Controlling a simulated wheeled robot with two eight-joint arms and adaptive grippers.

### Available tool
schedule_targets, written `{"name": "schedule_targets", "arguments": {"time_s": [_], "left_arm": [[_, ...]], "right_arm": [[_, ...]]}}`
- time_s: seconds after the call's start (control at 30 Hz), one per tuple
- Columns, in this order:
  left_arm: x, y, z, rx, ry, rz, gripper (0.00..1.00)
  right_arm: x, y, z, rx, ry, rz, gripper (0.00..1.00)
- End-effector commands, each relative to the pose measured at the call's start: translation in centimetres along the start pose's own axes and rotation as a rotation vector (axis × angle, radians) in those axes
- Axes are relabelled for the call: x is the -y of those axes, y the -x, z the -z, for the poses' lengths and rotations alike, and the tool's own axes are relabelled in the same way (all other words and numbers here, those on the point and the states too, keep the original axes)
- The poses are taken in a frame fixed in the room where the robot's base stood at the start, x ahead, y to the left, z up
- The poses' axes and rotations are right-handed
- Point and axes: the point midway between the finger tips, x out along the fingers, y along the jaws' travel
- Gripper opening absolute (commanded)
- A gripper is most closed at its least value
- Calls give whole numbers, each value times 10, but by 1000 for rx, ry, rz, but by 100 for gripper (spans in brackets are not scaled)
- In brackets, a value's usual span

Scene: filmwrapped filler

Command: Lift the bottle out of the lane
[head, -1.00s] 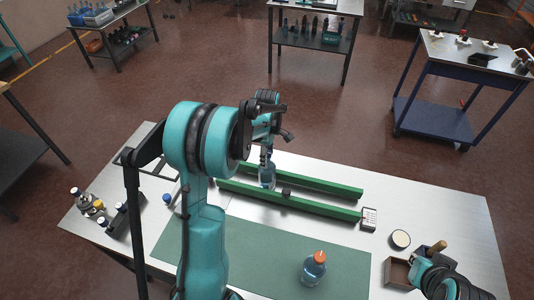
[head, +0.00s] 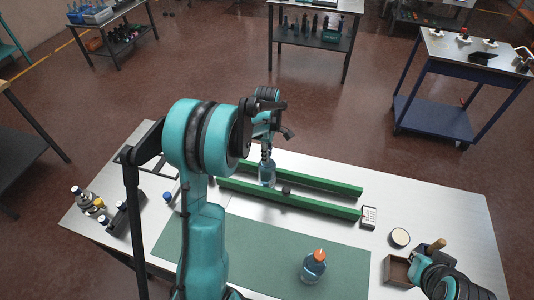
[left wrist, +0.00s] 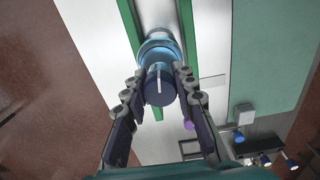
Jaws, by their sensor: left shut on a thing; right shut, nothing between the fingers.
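The clear blue bottle (head: 267,174) stands upright between two green rails (head: 320,181) that form the lane, toward its left end. My left gripper (head: 266,154) is above it, shut on its capped top. In the left wrist view the blue cap (left wrist: 160,86) sits between the two fingers, with the bottle's body behind it and a green rail on either side. I cannot tell whether the bottle's base touches the table. My right gripper (head: 426,264) is shut and empty near the small brown box at the lower right.
A small black block (head: 286,189) is in the lane right of the bottle. An orange-capped bottle (head: 314,266) stands on the green mat (head: 250,250). A white card (head: 369,216), a round lid (head: 400,237) and an open box (head: 398,270) lie to the right.

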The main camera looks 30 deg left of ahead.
Motion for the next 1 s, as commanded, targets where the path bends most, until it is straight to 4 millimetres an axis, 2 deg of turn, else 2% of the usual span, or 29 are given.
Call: {"name": "schedule_targets", "arguments": {"time_s": [1.0], "left_arm": [[0,16,0,0,0,0,0]], "right_arm": [[0,8,6,0,0,0,0]]}}
